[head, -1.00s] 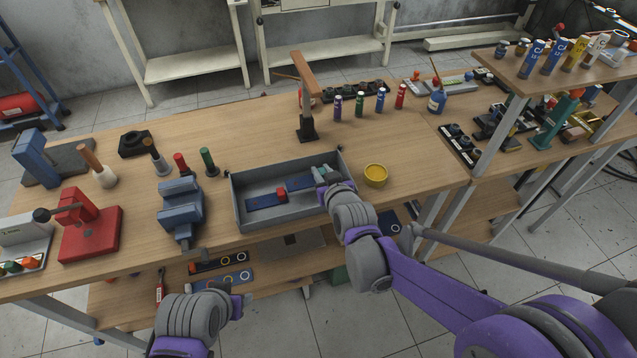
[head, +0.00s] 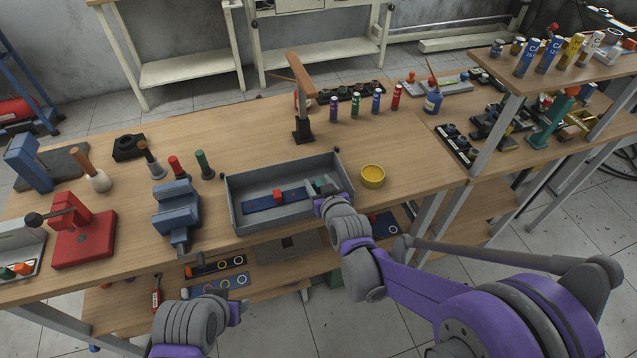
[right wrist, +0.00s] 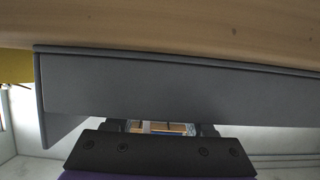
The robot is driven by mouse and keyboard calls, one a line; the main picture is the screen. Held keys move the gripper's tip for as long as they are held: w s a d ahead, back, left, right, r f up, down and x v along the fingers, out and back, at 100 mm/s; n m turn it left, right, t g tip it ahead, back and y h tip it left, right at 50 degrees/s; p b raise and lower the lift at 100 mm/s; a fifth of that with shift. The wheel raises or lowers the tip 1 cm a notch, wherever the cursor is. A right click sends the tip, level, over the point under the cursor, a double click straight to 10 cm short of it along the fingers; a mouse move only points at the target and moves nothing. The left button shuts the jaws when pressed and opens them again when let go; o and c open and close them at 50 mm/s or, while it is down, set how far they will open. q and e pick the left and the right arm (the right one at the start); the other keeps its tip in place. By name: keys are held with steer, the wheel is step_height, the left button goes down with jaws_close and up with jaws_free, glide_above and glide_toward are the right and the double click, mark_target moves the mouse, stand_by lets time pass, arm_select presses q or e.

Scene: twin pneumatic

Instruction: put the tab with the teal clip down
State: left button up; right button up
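A grey open tray (head: 238,212) stands at the front of the bench. In it lies a long blue strip (head: 257,204) with a red clip (head: 277,196) at its middle. A small teal piece (head: 317,187), likely the teal clip, shows at the tray's right end, beside my right gripper (head: 322,201); the tab under it is mostly hidden. My right gripper is at the tray's front right corner. Its fingertips are mostly hidden in both views, so its hold cannot be seen. My left gripper (head: 236,310) is low in front of the bench, its fingers barely visible.
A yellow bowl (head: 372,176) stands right of the tray. A blue vise (head: 176,208) stands left of it, and a post with a wooden arm (head: 303,128) behind it. In the right wrist view the tray's grey wall (right wrist: 180,88) is close. Bare wood lies behind the tray.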

steer(key=shift+r, duration=0.1)
steer(key=shift+s+r, duration=0.15)
steer(key=shift+r, duration=0.05)
steer(key=p+v, duration=0.1)
steer(key=v, duration=1.1)
steer(key=s+d+f+m+g+h, duration=0.1)
steer(key=s+d+f+g+h, duration=0.1)
steer(key=s+d+g, duration=0.2)
steer(key=s+d+f+m+g+h, duration=0.2)
steer(key=s+d, duration=0.8)
steer(key=s, duration=0.6)
steer(key=shift+f+m+g, duration=0.3)
steer(key=shift+f+g, duration=0.05)
steer(key=shift+g, duration=0.55)
steer(key=shift+d, duration=0.1)
